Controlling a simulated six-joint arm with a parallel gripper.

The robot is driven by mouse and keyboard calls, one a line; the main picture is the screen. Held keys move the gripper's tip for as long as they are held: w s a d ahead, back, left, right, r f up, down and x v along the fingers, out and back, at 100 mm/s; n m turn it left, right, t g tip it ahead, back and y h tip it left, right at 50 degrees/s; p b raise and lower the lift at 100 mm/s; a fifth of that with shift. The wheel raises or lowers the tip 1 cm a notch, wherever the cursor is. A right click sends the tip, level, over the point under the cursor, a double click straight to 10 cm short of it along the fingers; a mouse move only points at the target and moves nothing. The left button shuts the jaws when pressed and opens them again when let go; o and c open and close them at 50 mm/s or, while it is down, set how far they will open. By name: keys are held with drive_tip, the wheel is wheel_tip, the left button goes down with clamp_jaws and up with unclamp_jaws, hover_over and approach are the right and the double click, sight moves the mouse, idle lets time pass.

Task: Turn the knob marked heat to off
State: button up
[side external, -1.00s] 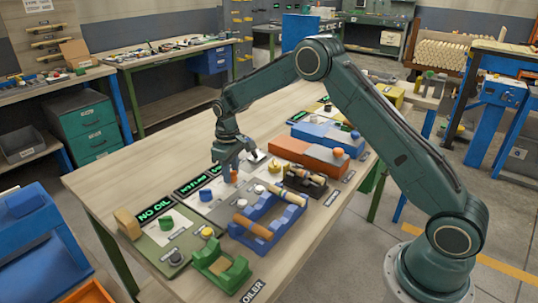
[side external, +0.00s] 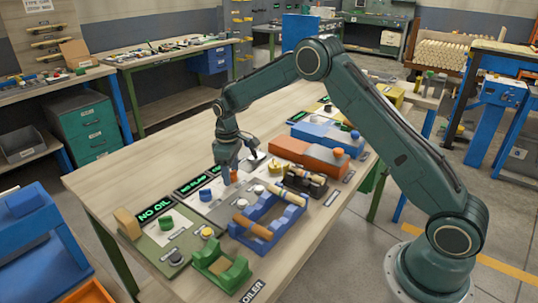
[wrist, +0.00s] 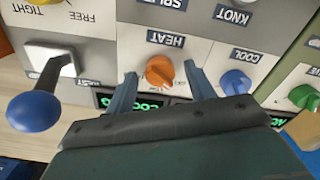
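The knob marked HEAT is orange (wrist: 160,71) and sits on a light grey panel (wrist: 133,50), beside its label. It also shows in the side view (side external: 233,176), small and partly hidden by a finger. My gripper (wrist: 160,73) is open in the wrist view, with one finger on each side of the orange knob. A gap shows between each finger and the knob. In the side view my gripper (side external: 237,169) points down at the panel. I cannot tell how far the fingertips reach down around the knob. The knob's setting is too small to read.
A blue knob marked COOL (wrist: 235,83) is close to the right finger. A blue ball-ended lever (wrist: 34,110) stands at left. Green-lit displays (wrist: 140,103) lie beside the panel. A blue cradle (side external: 262,229) holds wooden rods nearby. The table's far left part is clear.

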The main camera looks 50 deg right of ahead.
idle(0.3)
wheel_tip(320, 180, up, 14)
idle(0.8)
drive_tip(key=shift+f, duration=0.1)
